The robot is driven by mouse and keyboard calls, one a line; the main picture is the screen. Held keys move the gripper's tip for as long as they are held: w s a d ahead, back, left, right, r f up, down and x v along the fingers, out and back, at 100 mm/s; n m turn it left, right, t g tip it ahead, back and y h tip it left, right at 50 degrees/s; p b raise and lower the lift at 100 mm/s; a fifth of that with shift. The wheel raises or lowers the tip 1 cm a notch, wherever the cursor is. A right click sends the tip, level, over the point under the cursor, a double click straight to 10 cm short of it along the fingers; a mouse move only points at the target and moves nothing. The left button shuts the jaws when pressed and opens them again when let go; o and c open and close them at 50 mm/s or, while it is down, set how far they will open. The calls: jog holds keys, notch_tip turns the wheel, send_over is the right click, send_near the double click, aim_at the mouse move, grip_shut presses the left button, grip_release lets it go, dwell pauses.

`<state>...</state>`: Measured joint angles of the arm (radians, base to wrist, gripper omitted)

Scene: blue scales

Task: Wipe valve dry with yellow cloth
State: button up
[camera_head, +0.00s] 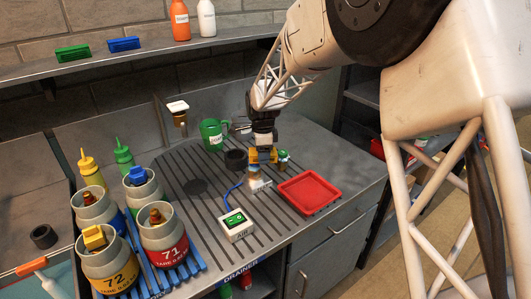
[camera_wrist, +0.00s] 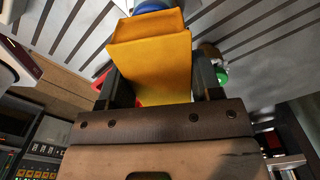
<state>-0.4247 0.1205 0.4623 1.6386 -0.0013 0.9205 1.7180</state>
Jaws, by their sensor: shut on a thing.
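My gripper (camera_head: 263,160) is over the drainer, left of the red tray. In the wrist view its two fingers are shut on a yellow folded block, which looks like the yellow cloth (camera_wrist: 152,65). The cloth hides much of what lies beyond it. A small fitting with a green round part (camera_head: 284,156), possibly the valve, shows beside the gripper; a green round part also shows in the wrist view (camera_wrist: 222,78). A blue round part (camera_wrist: 153,5) shows just past the cloth's far end. I cannot tell whether the cloth touches the valve.
The red tray (camera_head: 311,191) is right of the gripper. The white AIR box (camera_head: 236,226) with a green switch and blue hose is in front. A green mug (camera_head: 212,134) and dark ring (camera_head: 236,159) stand behind left. Several grey pots, including pot 71 (camera_head: 166,236), crowd the left.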

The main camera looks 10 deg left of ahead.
jog(key=shift+d, duration=0.1)
dwell(0.6)
jog(key=shift+w+d+f, duration=0.1)
jog(key=shift+w+d, duration=0.15)
jog(key=shift+d, duration=0.45)
jog(key=shift+a, duration=0.15)
jog(key=shift+s+a+f, duration=0.15)
jog(key=shift+s+a, duration=0.1)
jog(key=shift+a, duration=0.4)
jog(key=shift+s+a+f, duration=0.1)
jog(key=shift+f, duration=0.05)
dwell(0.3)
jog(key=shift+r, duration=1.2)
